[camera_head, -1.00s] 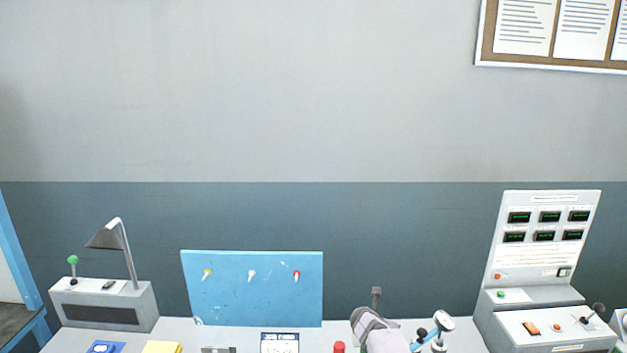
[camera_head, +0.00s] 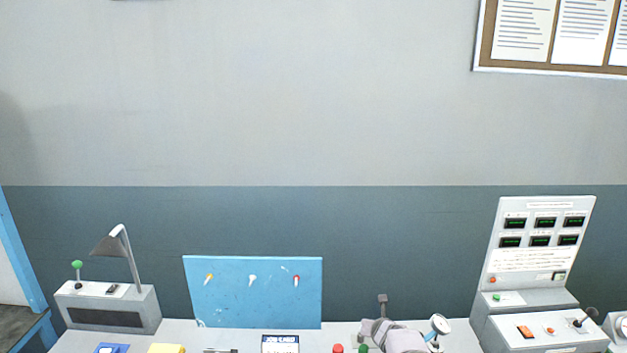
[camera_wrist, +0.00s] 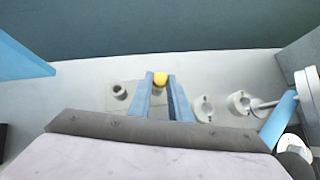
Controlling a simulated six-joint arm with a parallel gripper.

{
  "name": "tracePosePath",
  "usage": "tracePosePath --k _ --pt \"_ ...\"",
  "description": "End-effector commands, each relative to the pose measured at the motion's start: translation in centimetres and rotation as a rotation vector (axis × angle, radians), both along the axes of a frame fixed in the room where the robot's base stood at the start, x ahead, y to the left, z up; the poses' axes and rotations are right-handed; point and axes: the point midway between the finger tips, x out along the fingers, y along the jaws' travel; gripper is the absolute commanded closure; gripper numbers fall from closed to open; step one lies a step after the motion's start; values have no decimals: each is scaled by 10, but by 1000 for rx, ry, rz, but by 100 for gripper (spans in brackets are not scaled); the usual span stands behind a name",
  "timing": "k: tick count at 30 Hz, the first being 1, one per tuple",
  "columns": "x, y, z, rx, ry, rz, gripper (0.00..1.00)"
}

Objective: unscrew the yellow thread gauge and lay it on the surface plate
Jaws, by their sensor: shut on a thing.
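In the wrist view my gripper (camera_wrist: 160,84) is shut on the yellow thread gauge (camera_wrist: 160,78), whose rounded yellow end shows between the two blue fingertips. The rest of the gauge is hidden by the fingers. I cannot tell whether its lower end is in a hole or clear of one. A flat grey square area (camera_wrist: 128,102) lies around and below the fingers; I cannot tell whether it is the surface plate. In the head view only part of my arm shows at the bottom edge, and the gauge cannot be made out.
A short grey socket (camera_wrist: 119,92) stands left of the fingers. A red knob (camera_head: 338,348) and a job card (camera_head: 280,345) are left of my arm.

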Motion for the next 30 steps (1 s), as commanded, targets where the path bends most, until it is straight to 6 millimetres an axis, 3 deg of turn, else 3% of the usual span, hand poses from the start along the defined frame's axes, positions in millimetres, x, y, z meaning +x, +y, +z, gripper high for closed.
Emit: tracePosePath --k 1,26,27,28,30 --pt "1 8 2 8 -3 21 100" --pt "2 9 -1 6 -7 102 100" --pt "2 9 -1 6 -7 102 80" --pt "2 9 -1 6 -7 102 75" --pt "1 8 -1 6 -7 101 75"
